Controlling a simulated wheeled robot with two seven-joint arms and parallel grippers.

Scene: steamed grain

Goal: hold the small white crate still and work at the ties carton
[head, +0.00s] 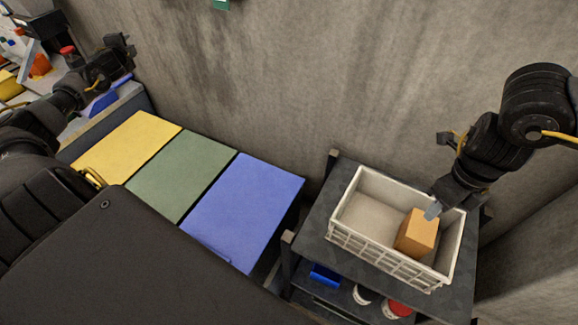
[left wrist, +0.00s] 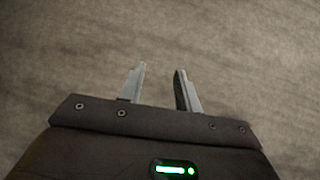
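The small white crate (head: 372,254) stands on a dark cart top at the right of the head view. An orange-brown carton (head: 414,234) sits inside it, toward its right end. My right gripper (head: 433,211) reaches down from the right, with a grey fingertip at the carton's upper right edge. The rest of that gripper is hidden, so its grip cannot be told. My left gripper (head: 126,56) is far off at the upper left, away from the crate. In the left wrist view it (left wrist: 160,88) is open and empty before a plain wall.
The cart's dark top (head: 315,228) has bare room left of the crate. Below are a blue item (head: 325,275) and a red-topped item (head: 399,309). Yellow (head: 128,148), green (head: 182,176) and blue (head: 245,208) panels lie clear at left. A concrete wall (head: 330,70) stands behind.

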